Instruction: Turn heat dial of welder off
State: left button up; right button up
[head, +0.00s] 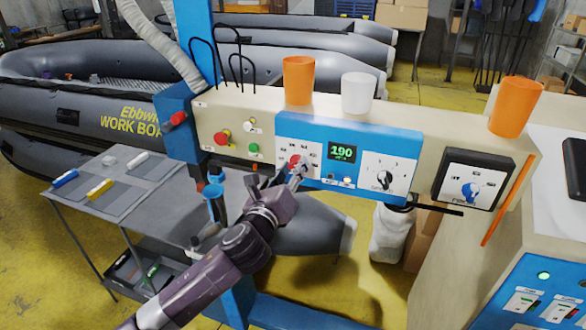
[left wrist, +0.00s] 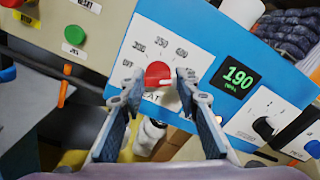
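My left gripper (head: 292,172) is in front of the dial. In the left wrist view the gripper's two fingertips (left wrist: 160,85) are apart, one on each side of the dial, with small gaps visible. My right gripper is not in view.
A red emergency button (head: 222,138) and a green button (head: 254,149) are left. Cups, including an orange one (head: 299,80), stand on top. A grey side table (head: 118,183) stands left.

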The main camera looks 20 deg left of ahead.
pick_arm(q)
jog(key=c, duration=0.5)
jog(key=shift+o, duration=0.2)
jog(key=n, duration=1.2)
jog(key=shift+a, duration=0.1)
jog(key=n, duration=0.7)
jog(key=shift+f+n, duration=0.1)
jog(key=shift+n, duration=0.3)
jog(key=n, duration=0.4)
jog(key=shift+a, duration=0.1)
jog(key=n, duration=0.4)
jog(key=shift+f+n, duration=0.1)
jog(key=shift+n, duration=1.9)
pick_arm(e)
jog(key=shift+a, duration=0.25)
pick_arm(q)
jog(key=o, duration=1.2)
jog(key=shift+c, duration=0.2)
